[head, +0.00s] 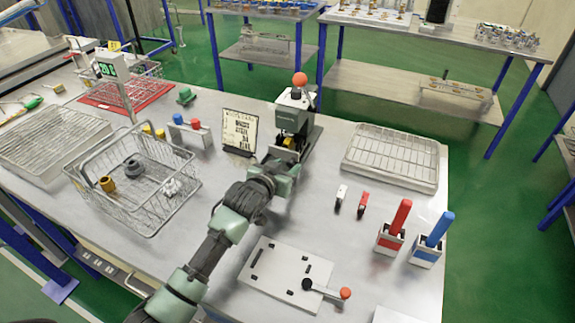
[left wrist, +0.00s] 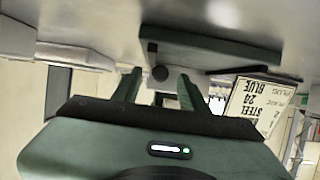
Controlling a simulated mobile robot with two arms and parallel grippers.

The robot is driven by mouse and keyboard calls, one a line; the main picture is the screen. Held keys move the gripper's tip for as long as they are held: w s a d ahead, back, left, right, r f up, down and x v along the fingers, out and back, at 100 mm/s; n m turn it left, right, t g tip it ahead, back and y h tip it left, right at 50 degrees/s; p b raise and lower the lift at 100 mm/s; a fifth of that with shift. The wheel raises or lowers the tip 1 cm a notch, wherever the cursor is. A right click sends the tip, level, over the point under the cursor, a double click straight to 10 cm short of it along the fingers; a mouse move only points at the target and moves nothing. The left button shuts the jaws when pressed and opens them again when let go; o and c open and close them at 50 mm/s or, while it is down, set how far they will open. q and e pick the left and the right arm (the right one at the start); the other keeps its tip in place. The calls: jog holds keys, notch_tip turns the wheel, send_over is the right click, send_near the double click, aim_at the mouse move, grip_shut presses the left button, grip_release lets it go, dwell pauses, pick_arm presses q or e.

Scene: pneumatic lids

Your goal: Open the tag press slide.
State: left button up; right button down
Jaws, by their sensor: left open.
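The tag press (head: 295,98) stands towards the back middle of the table, with a red ball on top and a dark green body. My left arm reaches to its front, and my left gripper (head: 287,153) is close against it, partly merging with it in the head view. In the left wrist view my left gripper (left wrist: 158,88) is open, with its two fingers apart. A small dark round knob (left wrist: 160,73) on a dark slab (left wrist: 205,52) shows between and just beyond the fingertips. I cannot tell whether the fingers touch it. My right gripper is not in view.
A lettered sign (head: 240,130) stands just left of the press and also shows in the left wrist view (left wrist: 258,105). A wire basket (head: 150,215) is further left. A white plate with a red-knobbed lever (head: 345,293) lies in front. A grey rack (head: 392,158) is at right.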

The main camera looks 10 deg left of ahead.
pick_arm(q)
jog(key=shift+w+d+f, duration=0.15)
jog(key=shift+w+f, duration=0.15)
jog(key=shift+w, duration=0.3)
grip_shut()
dwell(1.1)
